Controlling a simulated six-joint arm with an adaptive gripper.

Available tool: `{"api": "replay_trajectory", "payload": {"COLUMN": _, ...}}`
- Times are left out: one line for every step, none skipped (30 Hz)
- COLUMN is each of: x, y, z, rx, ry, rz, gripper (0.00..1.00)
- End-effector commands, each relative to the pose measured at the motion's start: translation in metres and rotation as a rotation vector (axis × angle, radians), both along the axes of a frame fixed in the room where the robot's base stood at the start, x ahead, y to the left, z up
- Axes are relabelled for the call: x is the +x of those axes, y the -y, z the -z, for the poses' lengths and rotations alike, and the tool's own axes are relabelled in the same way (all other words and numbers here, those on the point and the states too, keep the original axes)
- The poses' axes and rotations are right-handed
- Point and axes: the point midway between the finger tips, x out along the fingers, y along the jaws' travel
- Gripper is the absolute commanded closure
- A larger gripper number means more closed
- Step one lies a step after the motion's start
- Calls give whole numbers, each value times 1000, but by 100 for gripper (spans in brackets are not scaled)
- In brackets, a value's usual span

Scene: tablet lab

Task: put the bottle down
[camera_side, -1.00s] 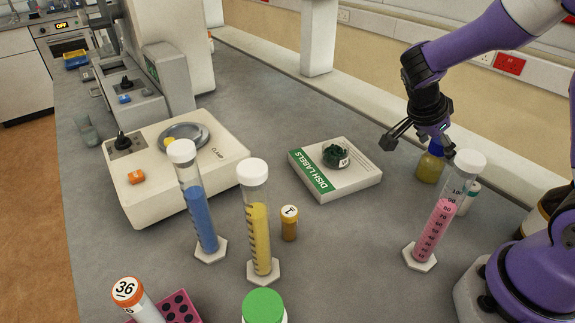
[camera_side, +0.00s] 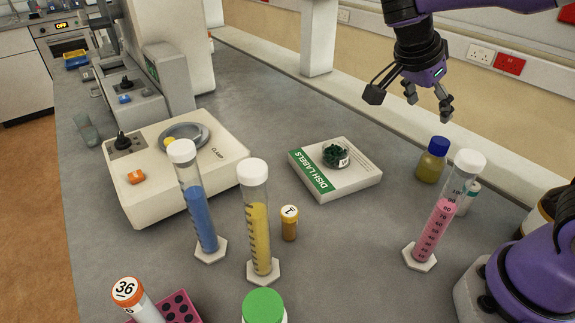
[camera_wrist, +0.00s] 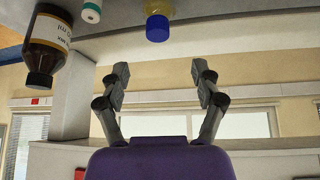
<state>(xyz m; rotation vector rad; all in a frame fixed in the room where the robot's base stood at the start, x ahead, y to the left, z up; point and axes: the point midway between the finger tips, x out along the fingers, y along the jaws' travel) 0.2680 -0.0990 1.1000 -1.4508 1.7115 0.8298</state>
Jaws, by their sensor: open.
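A small bottle with yellow-brown contents and a blue cap (camera_side: 431,166) stands upright on the grey bench, behind the pink cylinder. In the wrist view the same bottle (camera_wrist: 158,22) shows at the top centre, cap towards me, beyond the fingertips. My gripper (camera_side: 410,103) is in the air above and a little left of the bottle, clear of it. Its fingers are spread and empty. In the wrist view my gripper (camera_wrist: 161,80) is open with nothing between the fingers.
The pink cylinder (camera_side: 431,235) stands close in front of the bottle, with a white-capped vial (camera_side: 467,196) beside it. A dish-labels box (camera_side: 350,187) bearing a small dish (camera_side: 336,155) lies left. A brown bottle (camera_wrist: 46,45) shows in the wrist view. Bench between box and bottle is bare.

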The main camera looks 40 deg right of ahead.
Motion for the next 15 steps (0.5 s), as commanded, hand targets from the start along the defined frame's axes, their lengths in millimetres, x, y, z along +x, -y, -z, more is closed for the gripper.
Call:
{"api": "replay_trajectory", "payload": {"x": -2, "y": 0, "z": -5, "rx": 24, "ry": -2, "rz": -79, "gripper": 25}}
{"api": "replay_trajectory", "payload": {"x": -3, "y": 0, "z": -7, "rx": 43, "ry": -8, "rz": -153, "gripper": 25}}
{"api": "replay_trajectory", "payload": {"x": -6, "y": -1, "z": -10, "rx": 70, "ry": -17, "rz": -271, "gripper": 25}}
{"api": "replay_trajectory", "payload": {"x": -8, "y": -3, "z": -12, "rx": 90, "ry": -21, "rz": -374, "gripper": 25}}
{"api": "replay_trajectory", "payload": {"x": -11, "y": -7, "z": -14, "rx": 108, "ry": -27, "rz": -483, "gripper": 25}}
{"api": "replay_trajectory", "payload": {"x": -16, "y": -13, "z": -15, "rx": 127, "ry": -34, "rz": -634, "gripper": 25}}
{"api": "replay_trajectory", "payload": {"x": -19, "y": -18, "z": -15, "rx": 137, "ry": -36, "rz": -749, "gripper": 25}}
{"api": "replay_trajectory", "payload": {"x": -23, "y": -25, "z": -15, "rx": 142, "ry": -38, "rz": -863, "gripper": 25}}
{"api": "replay_trajectory", "payload": {"x": -29, "y": -35, "z": -15, "rx": 144, "ry": -40, "rz": -1008, "gripper": 25}}
{"api": "replay_trajectory", "payload": {"x": -34, "y": -42, "z": -14, "rx": 142, "ry": -40, "rz": -1112, "gripper": 25}}
{"api": "replay_trajectory", "payload": {"x": -38, "y": -50, "z": -13, "rx": 136, "ry": -39, "rz": -1209, "gripper": 25}}
{"api": "replay_trajectory", "payload": {"x": -44, "y": -60, "z": -11, "rx": 126, "ry": -37, "rz": -1329, "gripper": 25}}
{"api": "replay_trajectory", "payload": {"x": -48, "y": -67, "z": -9, "rx": 116, "ry": -36, "rz": -1408, "gripper": 25}}
{"api": "replay_trajectory", "payload": {"x": -52, "y": -74, "z": -8, "rx": 107, "ry": -35, "rz": -1478, "gripper": 25}}
{"api": "replay_trajectory", "payload": {"x": -56, "y": -81, "z": -6, "rx": 93, "ry": -32, "rz": -1557, "gripper": 25}}
